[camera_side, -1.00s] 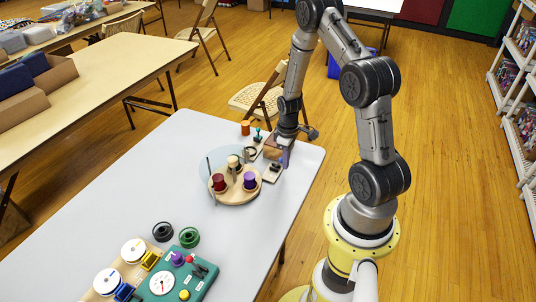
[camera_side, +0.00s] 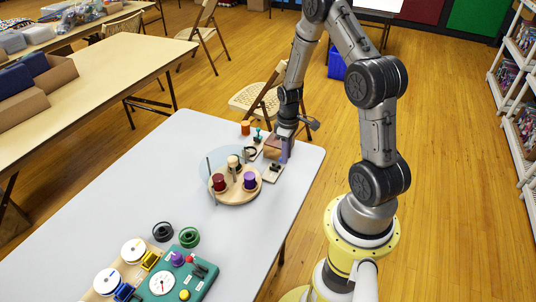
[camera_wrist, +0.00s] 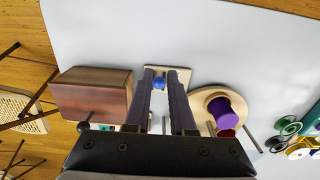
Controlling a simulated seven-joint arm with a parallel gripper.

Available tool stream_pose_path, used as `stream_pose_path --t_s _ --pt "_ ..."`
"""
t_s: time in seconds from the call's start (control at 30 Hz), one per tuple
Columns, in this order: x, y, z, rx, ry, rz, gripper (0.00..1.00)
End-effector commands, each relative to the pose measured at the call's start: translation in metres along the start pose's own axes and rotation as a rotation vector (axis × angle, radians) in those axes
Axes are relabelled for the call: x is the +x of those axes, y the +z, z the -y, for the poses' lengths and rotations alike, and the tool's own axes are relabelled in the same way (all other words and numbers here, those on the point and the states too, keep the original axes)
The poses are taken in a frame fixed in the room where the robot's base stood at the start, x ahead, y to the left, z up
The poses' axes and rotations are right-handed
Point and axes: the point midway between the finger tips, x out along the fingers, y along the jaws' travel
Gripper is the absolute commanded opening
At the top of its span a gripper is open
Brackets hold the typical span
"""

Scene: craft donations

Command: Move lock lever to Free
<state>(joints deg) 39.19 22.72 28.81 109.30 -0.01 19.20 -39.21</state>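A small pale base with a blue ball knob (camera_wrist: 158,83) shows between my finger ends in the wrist view. In the side view this base (camera_side: 272,173) lies beside the round turntable, with a dark part on top. A teal upright lever (camera_side: 257,135) stands on a wooden base farther back. I cannot read a Free mark, nor tell which of these is the lock lever. My gripper (camera_wrist: 160,75) is open, its two purple fingers apart with nothing held between them. In the side view my gripper (camera_side: 284,155) hangs beside the brown box, near the small base.
A brown wooden box (camera_wrist: 92,95) stands left of my fingers in the wrist view. The round turntable (camera_side: 230,198) carries spools, including a purple one (camera_side: 250,181), close by. An orange cylinder (camera_side: 245,128) stands behind. A green panel (camera_side: 200,277) is at the front. The table's middle is clear.

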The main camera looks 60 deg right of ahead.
Motion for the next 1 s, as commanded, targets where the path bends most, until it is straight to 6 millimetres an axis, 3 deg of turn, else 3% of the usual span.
stream_pose_path --t_s 0.43,1.0 --pt "-0.039 0.0 0.0 0.0 0.001 -0.002 0.22" --pt "-0.042 0.0 0.0 0.0 0.0 0.0 0.22"
